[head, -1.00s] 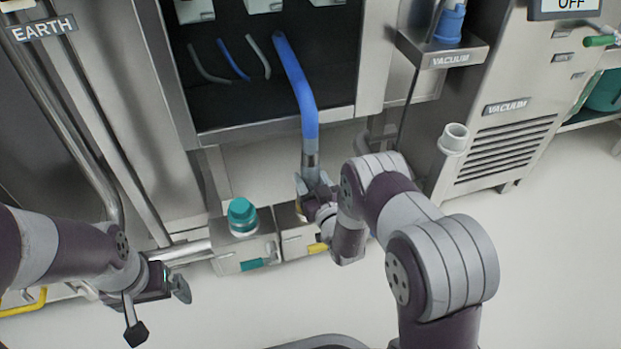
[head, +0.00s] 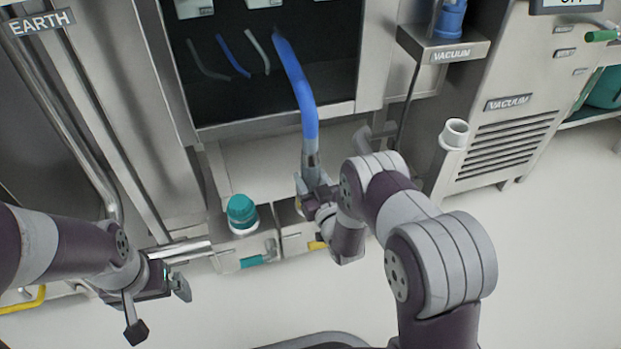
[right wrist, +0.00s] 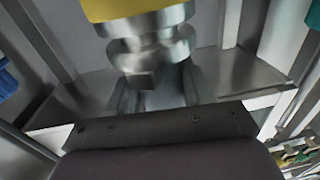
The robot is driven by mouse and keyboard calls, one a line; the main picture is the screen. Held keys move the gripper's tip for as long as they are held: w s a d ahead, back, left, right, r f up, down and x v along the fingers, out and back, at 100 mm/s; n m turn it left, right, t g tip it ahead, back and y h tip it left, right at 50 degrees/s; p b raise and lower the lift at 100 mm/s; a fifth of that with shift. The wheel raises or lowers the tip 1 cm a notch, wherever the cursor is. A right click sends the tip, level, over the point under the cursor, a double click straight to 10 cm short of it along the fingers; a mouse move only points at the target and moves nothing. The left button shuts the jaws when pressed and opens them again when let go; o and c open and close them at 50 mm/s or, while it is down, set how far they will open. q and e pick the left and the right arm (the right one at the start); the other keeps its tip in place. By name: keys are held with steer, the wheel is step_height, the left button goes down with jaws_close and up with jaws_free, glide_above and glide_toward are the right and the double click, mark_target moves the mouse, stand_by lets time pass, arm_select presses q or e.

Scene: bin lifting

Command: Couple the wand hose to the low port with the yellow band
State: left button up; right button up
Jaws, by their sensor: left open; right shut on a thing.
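The blue wand hose (head: 300,90) hangs from the dark cabinet opening and ends in a metal cuff (head: 310,158). My right gripper (head: 313,192) is shut at the cuff's lower end, above the low port block. In the right wrist view, a metal fitting (right wrist: 150,45) with a yellow band (right wrist: 125,8) stands at the top, by the fingers. The low port is mostly hidden behind my right gripper; a yellow lever (head: 317,245) shows below it. I cannot tell whether hose and port are joined. My left gripper (head: 158,310) is open and empty at the lower left.
A teal-capped port (head: 242,212) with a teal lever (head: 255,260) stands just left of my right gripper. A metal pipe (head: 180,250) runs toward my left gripper. The vacuum unit (head: 500,100) and its white upright port (head: 455,133) are at right. The floor in front is clear.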

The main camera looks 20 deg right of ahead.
steer(key=shift+f, duration=0.35)
stand_by(0.3)
steer(key=o, duration=1.4)
steer(key=shift+c, duration=0.2)
steer(key=shift+f, duration=0.15)
steer(key=s+p, duration=0.1)
steer(key=s, duration=0.1)
steer(key=s+p, duration=0.1)
steer(key=s, duration=0.1)
steer(key=s+r+p, duration=0.1)
steer(key=s+p, duration=0.1)
steer(key=shift+d, duration=0.4)
steer(key=s+p, duration=0.2)
steer(key=s, duration=0.4)
steer(key=shift+s+d+f, duration=0.3)
steer(key=shift+d+f, duration=0.05)
steer(key=shift+f, duration=0.1)
